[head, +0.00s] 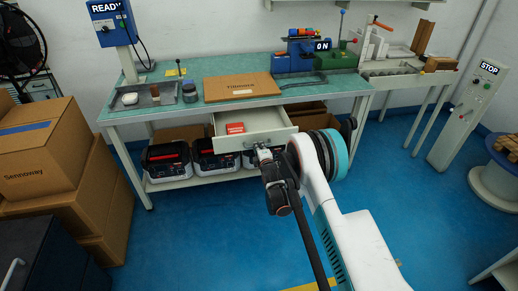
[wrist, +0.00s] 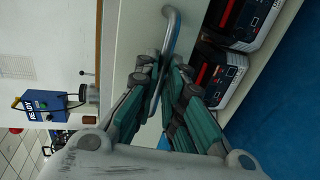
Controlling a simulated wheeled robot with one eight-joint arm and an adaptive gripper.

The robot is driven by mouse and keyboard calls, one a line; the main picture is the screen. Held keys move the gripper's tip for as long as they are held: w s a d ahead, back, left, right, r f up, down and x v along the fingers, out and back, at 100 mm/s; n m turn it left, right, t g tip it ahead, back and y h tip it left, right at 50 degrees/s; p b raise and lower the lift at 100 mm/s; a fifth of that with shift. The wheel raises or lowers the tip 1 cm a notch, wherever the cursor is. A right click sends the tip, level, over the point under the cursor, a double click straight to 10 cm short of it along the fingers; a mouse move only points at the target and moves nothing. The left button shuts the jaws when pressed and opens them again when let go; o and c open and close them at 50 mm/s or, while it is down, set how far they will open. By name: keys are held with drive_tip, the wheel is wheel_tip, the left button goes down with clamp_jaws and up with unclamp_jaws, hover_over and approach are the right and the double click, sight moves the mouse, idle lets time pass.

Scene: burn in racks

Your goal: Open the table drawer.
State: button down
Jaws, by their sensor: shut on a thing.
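The table drawer (head: 250,125) stands partly pulled out under the green-topped table (head: 180,107). A small red box (head: 235,128) lies inside it. My gripper (head: 262,150) is at the drawer's front, shut on its handle. In the wrist view the grey bar handle (wrist: 170,40) runs between the green-padded fingers of my gripper (wrist: 160,82), beside the pale drawer front (wrist: 128,40). My wrist and arm hide part of the drawer front in the head view.
Several black-and-white units (head: 168,160) stand on the shelf below the drawer. A brown board (head: 240,87) lies on the tabletop. Cardboard boxes (head: 45,150) are stacked at the left. Blue floor (head: 200,235) is clear in front of the table.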

drive_tip(key=c, duration=1.7)
unclamp_jaws()
drive_tip(key=v, duration=0.7)
drive_tip(key=shift+s+d, duration=0.1)
drive_tip(key=shift+s, duration=0.15)
